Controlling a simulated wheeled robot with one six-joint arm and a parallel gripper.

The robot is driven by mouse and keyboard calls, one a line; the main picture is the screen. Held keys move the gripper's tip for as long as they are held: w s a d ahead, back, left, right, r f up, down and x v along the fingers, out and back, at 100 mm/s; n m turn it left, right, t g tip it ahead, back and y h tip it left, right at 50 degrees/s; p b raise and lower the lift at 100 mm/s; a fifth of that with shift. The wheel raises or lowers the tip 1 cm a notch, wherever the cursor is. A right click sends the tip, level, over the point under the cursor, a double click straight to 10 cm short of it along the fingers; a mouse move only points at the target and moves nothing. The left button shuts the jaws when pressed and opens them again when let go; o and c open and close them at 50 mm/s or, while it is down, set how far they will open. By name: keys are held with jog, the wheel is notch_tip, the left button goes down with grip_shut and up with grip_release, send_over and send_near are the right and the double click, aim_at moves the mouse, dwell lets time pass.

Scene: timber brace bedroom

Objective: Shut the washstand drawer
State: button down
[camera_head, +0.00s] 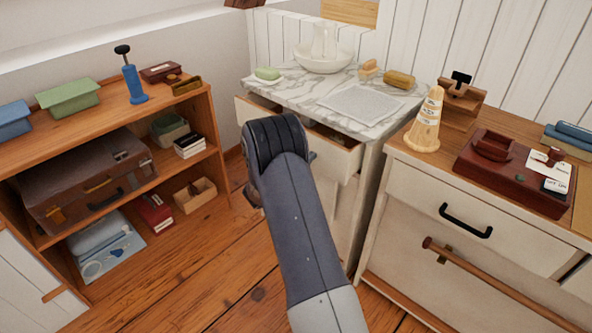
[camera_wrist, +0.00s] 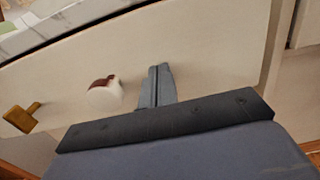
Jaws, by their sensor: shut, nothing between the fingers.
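The washstand (camera_head: 372,125) has a marble top and stands against the white panelled wall. Its drawer (camera_head: 338,158) is pulled out, with a dark gap and some contents showing behind the front panel. My arm covers the middle of the drawer front and hides my fingertips in the head view. In the wrist view, the cream drawer front (camera_wrist: 205,50) fills most of the picture. My gripper (camera_wrist: 157,72) is shut and empty, its tips against or just before that panel; I cannot tell if they touch. A white and brown knob (camera_wrist: 104,95) and a brass-coloured piece (camera_wrist: 20,118) are left of the fingers.
A basin (camera_head: 322,57), soap and a grey cloth (camera_head: 360,103) sit on the washstand top. A cream dresser (camera_head: 420,190) with a rail (camera_head: 490,280) stands close on the right. A wooden shelf (camera_head: 215,125) stands on the left. Wooden floor is open between them.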

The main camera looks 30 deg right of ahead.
jog(key=b+x, duration=0.1)
jog(key=x, duration=0.5)
jog(key=shift+d, duration=0.25)
jog(key=shift+w+d+r, duration=0.15)
jog(key=shift+d, duration=0.05)
jog(key=shift+r, duration=0.1)
jog(key=shift+a+f+b, duration=0.2)
jog(key=shift+a+b, duration=0.15)
jog(key=v, duration=1.3)
jog(key=shift+s+a+p, duration=0.2)
jog(key=shift+a+p, duration=0.1)
jog(key=shift+p, duration=0.15)
jog(key=x, duration=1.3)
jog(key=shift+w+d+b, duration=0.1)
jog(key=shift+d+b, duration=0.25)
jog(key=shift+d, duration=0.05)
